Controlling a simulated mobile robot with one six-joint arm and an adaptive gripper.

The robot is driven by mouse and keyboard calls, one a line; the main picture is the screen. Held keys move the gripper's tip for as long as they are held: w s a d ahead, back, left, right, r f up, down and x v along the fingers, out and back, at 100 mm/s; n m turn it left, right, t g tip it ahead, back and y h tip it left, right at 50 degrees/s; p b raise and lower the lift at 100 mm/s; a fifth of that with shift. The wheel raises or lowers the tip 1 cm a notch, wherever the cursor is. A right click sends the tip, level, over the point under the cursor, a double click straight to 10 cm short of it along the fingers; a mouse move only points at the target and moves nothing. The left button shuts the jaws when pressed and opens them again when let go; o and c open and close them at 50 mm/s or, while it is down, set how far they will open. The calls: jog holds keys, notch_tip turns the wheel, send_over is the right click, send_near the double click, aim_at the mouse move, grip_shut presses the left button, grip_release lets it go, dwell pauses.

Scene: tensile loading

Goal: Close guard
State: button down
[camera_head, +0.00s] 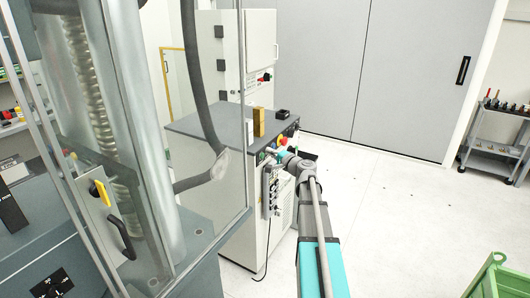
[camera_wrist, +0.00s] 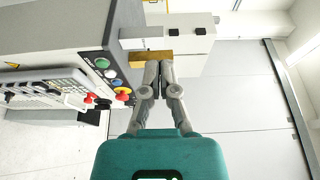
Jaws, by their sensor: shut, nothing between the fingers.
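The guard (camera_head: 215,120) is a clear panel in a metal frame. It fills the left of the head view, in front of the testing machine's column and screw. A black handle (camera_head: 120,238) and a yellow-tabbed latch plate (camera_head: 100,192) are at its lower left. I cannot tell for sure how far it stands open. My gripper (camera_head: 270,153) is to the right of the guard, apart from it, by the control cabinet. In the wrist view my gripper (camera_wrist: 158,68) has its fingers together and empty. The guard cannot be made out in the wrist view.
The grey control cabinet (camera_head: 205,125) has coloured buttons and a keypad (camera_wrist: 45,95) close to my gripper. A gold block (camera_head: 259,122) stands on its top. A green crate (camera_head: 492,278) and a tool cart (camera_head: 490,155) are at right. Clear floor lies between.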

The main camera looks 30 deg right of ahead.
jog(key=w+a, duration=0.2)
jog(key=w, duration=0.7)
jog(key=s+a, duration=0.2)
jog(key=a, duration=0.1)
jog(key=shift+a, duration=0.15)
jog(key=shift+s, duration=0.2)
